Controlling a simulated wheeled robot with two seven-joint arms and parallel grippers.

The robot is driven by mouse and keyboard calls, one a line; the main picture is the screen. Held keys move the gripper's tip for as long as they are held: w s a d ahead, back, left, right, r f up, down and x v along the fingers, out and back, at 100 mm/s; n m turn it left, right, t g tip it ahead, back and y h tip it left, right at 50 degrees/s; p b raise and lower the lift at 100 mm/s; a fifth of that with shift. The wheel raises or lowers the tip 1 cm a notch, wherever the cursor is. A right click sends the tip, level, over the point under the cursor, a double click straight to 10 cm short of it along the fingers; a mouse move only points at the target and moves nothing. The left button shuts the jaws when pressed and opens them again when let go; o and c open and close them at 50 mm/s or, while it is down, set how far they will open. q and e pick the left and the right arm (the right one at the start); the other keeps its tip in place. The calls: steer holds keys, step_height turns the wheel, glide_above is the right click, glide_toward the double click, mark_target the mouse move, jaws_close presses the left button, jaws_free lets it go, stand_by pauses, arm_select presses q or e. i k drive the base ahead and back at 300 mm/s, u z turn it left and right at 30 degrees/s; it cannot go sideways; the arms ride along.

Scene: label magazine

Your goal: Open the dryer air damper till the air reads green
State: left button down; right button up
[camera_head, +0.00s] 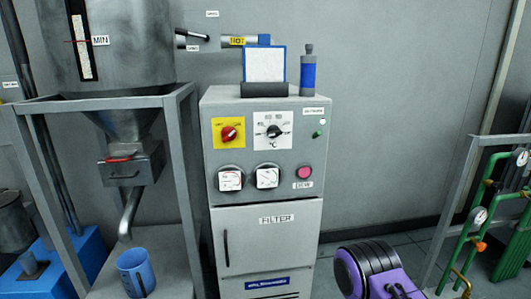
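A grey dryer cabinet (307,150) stands in the middle. A short pipe stub (181,40) with a dark lever (195,36) sits on the wall behind it, between the hopper and the cabinet; the lever lies roughly level, pointing right. It may be the air damper; I cannot be sure. Small labels, one above (212,14) and one below (192,48), are too small to read surely. Two round gauges, left (230,179) and right (267,177), are on the cabinet front; their needle positions and any green zone are unclear. Neither gripper shows.
A steel hopper (130,60) in a frame stands left, above a blue cup (136,273). The cabinet bears a red knob (229,133), black dial (273,131) and pink button (304,172). Green pipes (485,200) stand right. A purple and black part, perhaps mine, shows bottom right.

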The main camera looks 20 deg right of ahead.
mark_target(177, 31)
steer(key=u, duration=2.1)
steer(key=i, duration=1.85)
steer(key=z, duration=1.9)
